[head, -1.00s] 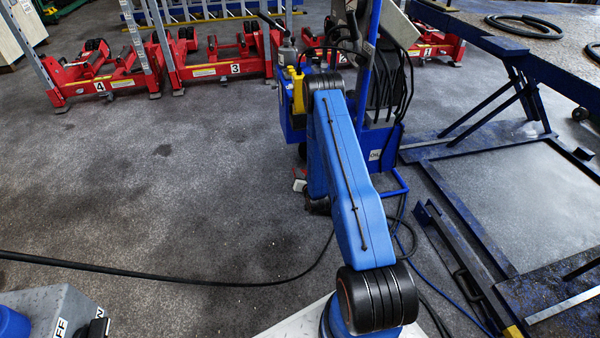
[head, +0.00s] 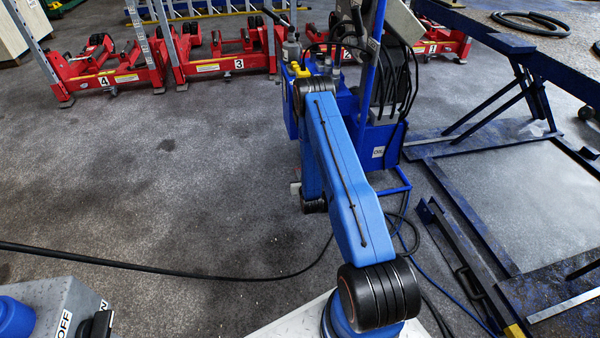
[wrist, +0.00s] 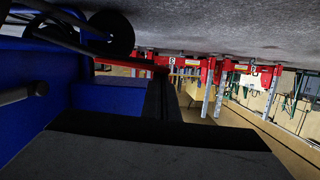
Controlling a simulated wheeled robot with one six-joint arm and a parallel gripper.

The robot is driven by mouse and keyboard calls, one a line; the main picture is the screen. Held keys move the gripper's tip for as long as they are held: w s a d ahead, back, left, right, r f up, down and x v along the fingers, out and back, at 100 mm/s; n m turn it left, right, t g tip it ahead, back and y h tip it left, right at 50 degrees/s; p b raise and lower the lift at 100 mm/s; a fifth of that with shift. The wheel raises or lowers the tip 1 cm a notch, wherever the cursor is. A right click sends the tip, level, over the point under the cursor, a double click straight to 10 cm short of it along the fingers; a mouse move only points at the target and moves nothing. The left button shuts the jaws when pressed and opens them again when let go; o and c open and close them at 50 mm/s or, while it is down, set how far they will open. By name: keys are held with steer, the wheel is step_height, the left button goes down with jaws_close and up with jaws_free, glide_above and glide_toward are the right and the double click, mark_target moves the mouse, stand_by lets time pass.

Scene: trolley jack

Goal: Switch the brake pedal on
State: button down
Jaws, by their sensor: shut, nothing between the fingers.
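No part can be clearly told as the brake pedal. A grey box (head: 45,300) at the lower left of the head view has "OFF" and a partly cut-off label beside a black part (head: 98,325); I cannot tell whether this is the pedal. A small pale thing (head: 295,188) shows low beside my wrist, mostly hidden by my arm. My gripper is hidden in the head view. In the wrist view, my gripper (wrist: 165,88) shows as dark, shut fingers with nothing between them, close to a blue surface (wrist: 40,85); contact cannot be told.
A blue wheeled unit (head: 378,150) with black cables stands right behind my arm. Blue ramp frames (head: 470,235) lie to the right. Red numbered lifts (head: 225,68) stand at the back. A black cable (head: 130,262) crosses the floor.

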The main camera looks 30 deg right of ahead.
steer(key=shift+a+f+n, duration=0.15)
steer(key=shift+f+n, duration=0.35)
steer(key=shift+f, duration=0.05)
steer(key=shift+a+f, duration=0.1)
steer(key=shift+f, duration=0.45)
